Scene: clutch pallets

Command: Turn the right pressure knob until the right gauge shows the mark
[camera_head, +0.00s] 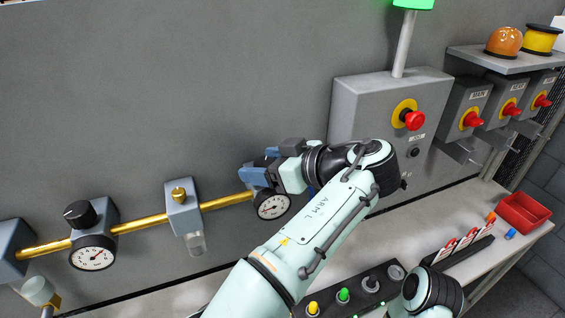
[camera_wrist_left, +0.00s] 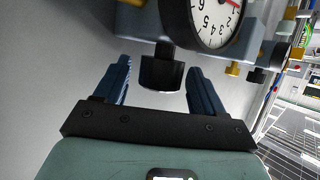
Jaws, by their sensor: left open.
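The right gauge (camera_head: 272,206), a white round dial in a dark rim, sits on the right regulator at the end of the brass pipe. It shows larger in the left wrist view (camera_wrist_left: 213,22), with black numbers and a red needle, partly cut off by the top edge. The right pressure knob (camera_wrist_left: 160,74) is black and stands between the two blue fingers, with gaps on both sides. My left gripper (camera_head: 262,164) is open around it, also in the left wrist view (camera_wrist_left: 159,66). In the head view the gripper largely hides the knob. The mark cannot be made out.
A left regulator with a black knob (camera_head: 80,214) and gauge (camera_head: 93,254) is further left on the brass pipe (camera_head: 140,224). A grey box with a red button (camera_head: 414,121) stands right of my arm. A red bin (camera_head: 522,212) sits on the bench.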

